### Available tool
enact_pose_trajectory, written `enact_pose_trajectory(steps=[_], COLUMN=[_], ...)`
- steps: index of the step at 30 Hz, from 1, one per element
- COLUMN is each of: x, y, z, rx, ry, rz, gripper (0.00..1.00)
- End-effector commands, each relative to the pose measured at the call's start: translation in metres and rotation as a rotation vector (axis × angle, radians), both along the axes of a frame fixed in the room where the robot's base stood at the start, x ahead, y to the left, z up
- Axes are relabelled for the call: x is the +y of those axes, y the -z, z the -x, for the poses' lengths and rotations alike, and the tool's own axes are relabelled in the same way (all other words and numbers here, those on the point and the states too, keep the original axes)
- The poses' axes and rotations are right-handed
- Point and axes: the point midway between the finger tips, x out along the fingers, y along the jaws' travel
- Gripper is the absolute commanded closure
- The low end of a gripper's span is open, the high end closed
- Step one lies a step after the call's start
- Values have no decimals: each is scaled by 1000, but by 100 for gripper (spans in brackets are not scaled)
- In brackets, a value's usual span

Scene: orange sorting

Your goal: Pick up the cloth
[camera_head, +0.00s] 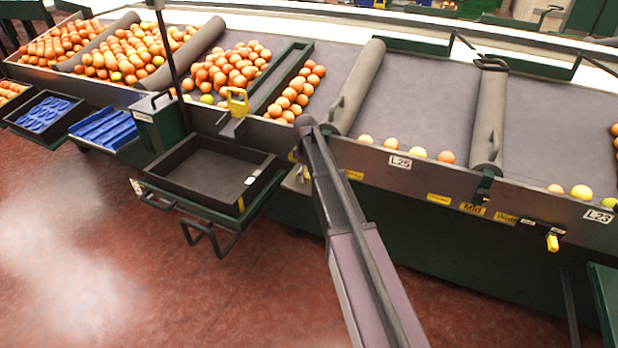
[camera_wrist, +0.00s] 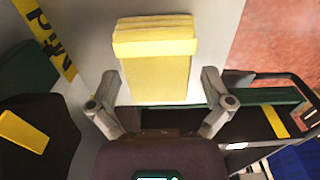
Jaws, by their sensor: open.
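A yellow folded cloth (camera_wrist: 155,72) hangs against a pale grey surface in the wrist view, with a thicker fold along its top. My gripper (camera_wrist: 160,84) is open, with one finger on each side of the cloth's lower part. I cannot tell whether the fingers touch it.
A black tray (camera_head: 179,199) on a green stand is left of my arm. The sorting line's front panel (camera_head: 390,163) runs across, with oranges on the belts above. A yellow handle-like object (camera_head: 238,101) stands on its edge. Open red floor lies at the lower left.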

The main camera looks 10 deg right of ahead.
Motion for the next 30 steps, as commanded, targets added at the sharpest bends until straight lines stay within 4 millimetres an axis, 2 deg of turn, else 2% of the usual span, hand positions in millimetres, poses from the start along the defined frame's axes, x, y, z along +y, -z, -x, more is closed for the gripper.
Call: enact_pose_trajectory(steps=[8,11,15,17,18,30], x=[0,0,0,0,0,0], y=[0,0,0,0,0,-3], z=[0,0,0,0,0,0], rx=[0,0,0,0,0,0], ry=[0,0,0,0,0,0], rz=[0,0,0,0,0,0], gripper=[0,24,65,68,75,76])
